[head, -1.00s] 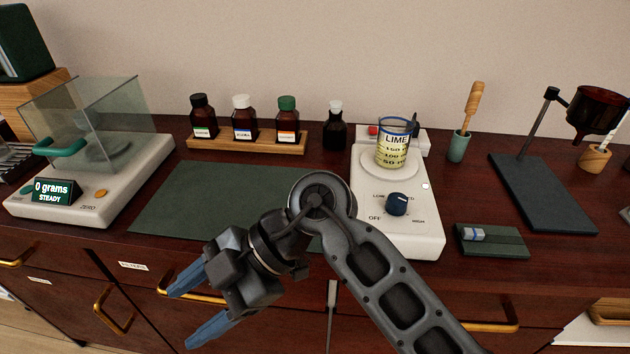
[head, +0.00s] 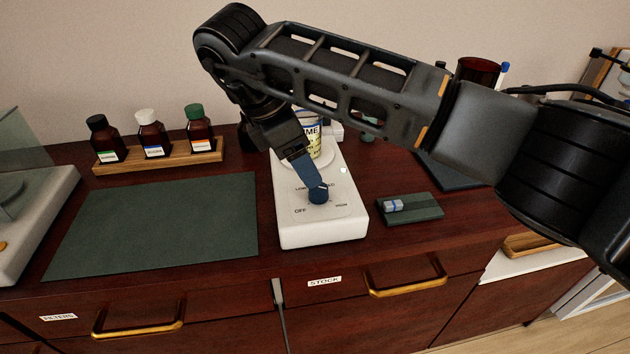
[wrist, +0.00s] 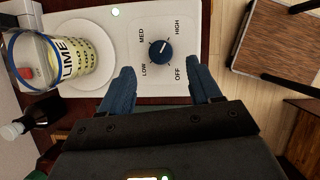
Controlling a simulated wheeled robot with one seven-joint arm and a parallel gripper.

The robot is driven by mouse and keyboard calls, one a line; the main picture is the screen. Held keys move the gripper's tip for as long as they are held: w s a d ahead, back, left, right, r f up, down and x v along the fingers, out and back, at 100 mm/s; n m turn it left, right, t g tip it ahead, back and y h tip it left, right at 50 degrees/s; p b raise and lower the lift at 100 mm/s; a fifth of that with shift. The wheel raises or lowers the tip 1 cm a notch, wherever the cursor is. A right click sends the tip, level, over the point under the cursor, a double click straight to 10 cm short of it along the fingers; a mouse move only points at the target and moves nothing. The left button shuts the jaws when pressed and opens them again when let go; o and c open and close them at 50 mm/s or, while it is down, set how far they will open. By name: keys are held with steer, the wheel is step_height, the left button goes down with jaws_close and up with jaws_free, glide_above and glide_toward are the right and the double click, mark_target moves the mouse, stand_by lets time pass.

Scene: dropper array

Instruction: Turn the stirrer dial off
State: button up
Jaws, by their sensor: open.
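The white stirrer (head: 322,230) stands on the dark wooden counter with its dark blue dial (head: 318,195) on the front part. In the wrist view the dial (wrist: 161,50) sits among the labels OFF, LOW, MED and HIGH; its pale mark appears to point up and right, towards HIGH. A beaker labelled LIME (wrist: 65,58) stands on the stirrer's round plate, partly hidden by my arm in the head view. My gripper (wrist: 160,78) is open and empty, its blue fingers reaching down toward the dial. The dial lies just beyond and between the fingertips; I cannot tell whether they touch it.
A green mat (head: 160,225) lies left of the stirrer. A wooden rack (head: 160,155) with three bottles stands behind it. A small dark pad (head: 410,208) with a grey-blue item lies to the right. A dark bottle (wrist: 38,112) stands near the beaker.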

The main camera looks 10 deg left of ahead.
mark_target(318, 188)
steer(key=shift+p+x, duration=0.45)
steer(key=shift+x, duration=2.55)
steer(key=c, duration=1)
